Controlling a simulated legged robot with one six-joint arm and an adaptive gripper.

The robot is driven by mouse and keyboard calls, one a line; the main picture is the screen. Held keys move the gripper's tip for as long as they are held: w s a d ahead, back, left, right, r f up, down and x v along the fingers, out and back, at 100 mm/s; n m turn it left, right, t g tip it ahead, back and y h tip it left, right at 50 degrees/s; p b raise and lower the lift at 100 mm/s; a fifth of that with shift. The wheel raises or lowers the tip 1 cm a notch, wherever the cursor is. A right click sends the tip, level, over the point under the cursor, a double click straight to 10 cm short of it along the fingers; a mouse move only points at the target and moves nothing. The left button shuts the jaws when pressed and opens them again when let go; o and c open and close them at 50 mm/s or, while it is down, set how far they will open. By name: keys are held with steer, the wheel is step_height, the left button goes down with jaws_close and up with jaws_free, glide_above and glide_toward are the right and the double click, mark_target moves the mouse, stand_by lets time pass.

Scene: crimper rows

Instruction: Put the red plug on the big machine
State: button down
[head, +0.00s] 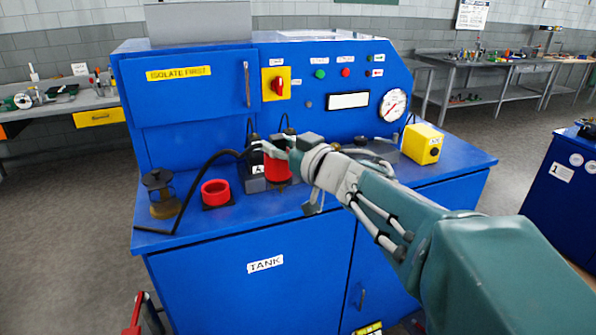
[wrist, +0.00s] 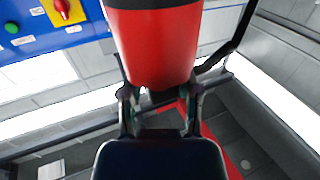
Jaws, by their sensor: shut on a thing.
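The big machine (head: 205,240) is a blue cabinet with a ledge and an upright control panel. The red plug (head: 278,168) is a red cylinder with a dark end, above the middle of the ledge. It fills the upper middle of the wrist view (wrist: 155,50). My gripper (head: 280,150) is shut on the plug; both fingers (wrist: 160,105) flank it in the wrist view. A black cable (head: 206,165) runs left from the plug area and down across the ledge. A red round socket (head: 215,193) on a dark base sits on the ledge, left of the plug.
A dark box labelled A (head: 256,178) stands just behind the plug. A dark spool-like post (head: 161,194) stands at the ledge's left end. A yellow box (head: 422,144) is at the right, below a gauge (head: 393,105). The front left of the ledge is mostly clear.

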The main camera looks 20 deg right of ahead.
steer(key=shift+w+d+f, duration=0.1)
steer(key=shift+d+f, duration=0.1)
steer(key=shift+d, duration=0.2)
steer(key=shift+w+d+f, duration=0.1)
steer(key=shift+d+f, duration=0.05)
steer(key=shift+d, duration=0.25)
steer(key=w+f, duration=0.4)
steer(key=w+a+f, duration=0.1)
steer(key=w+f, duration=0.3)
steer(key=w+a+f, duration=0.1)
steer(key=w+f, duration=0.3)
steer(key=w, duration=0.1)
steer(key=shift+w+a+f, duration=0.1)
steer(key=shift+a+f, duration=0.05)
steer(key=shift+f, duration=0.15)
steer(key=shift+a, duration=0.15)
steer(key=shift+c, duration=1.5)
jaws_free()
steer(key=shift+d+f, duration=0.1)
steer(key=shift+d, duration=0.1)
